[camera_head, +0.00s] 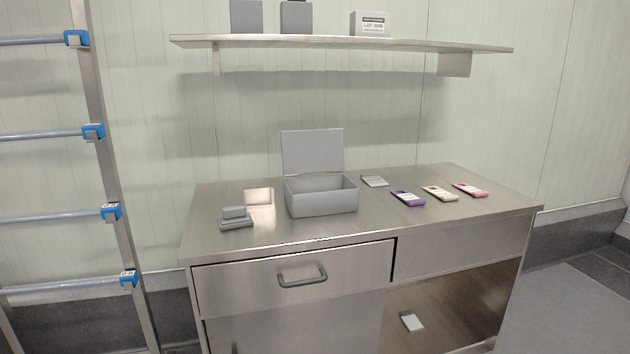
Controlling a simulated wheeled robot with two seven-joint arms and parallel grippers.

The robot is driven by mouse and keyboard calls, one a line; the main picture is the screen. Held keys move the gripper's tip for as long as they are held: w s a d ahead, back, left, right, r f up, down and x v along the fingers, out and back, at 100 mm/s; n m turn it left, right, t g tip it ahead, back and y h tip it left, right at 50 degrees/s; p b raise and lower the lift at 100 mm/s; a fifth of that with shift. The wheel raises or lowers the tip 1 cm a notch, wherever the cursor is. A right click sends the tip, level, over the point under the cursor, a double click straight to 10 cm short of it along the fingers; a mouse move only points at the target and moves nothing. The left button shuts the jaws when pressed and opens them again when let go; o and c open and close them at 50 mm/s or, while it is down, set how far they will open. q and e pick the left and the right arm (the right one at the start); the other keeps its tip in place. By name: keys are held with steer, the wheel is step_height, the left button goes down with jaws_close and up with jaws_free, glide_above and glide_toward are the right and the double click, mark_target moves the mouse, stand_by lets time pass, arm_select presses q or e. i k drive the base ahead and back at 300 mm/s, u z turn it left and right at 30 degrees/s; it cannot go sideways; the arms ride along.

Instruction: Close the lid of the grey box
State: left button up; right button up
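The grey box (322,198) sits on the steel counter (300,232), left of the counter's middle. Its lid (312,152) stands open, upright along the box's back edge. The front and side walls of the box show; its floor is mostly hidden behind the front wall. Neither of my grippers is in view, and nothing touches the box or lid.
Grey blocks (235,221) lie left of the box. A grey packet (374,181) and purple (407,198), yellow (439,193) and pink (469,189) packets lie right. A shelf (340,44) hangs above. A ladder (105,170) stands left. The counter before the box is clear.

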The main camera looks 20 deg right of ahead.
mark_target(317, 151)
steer(key=z, duration=2.25)
steer(key=i, duration=1.3)
steer(key=u, duration=3.2)
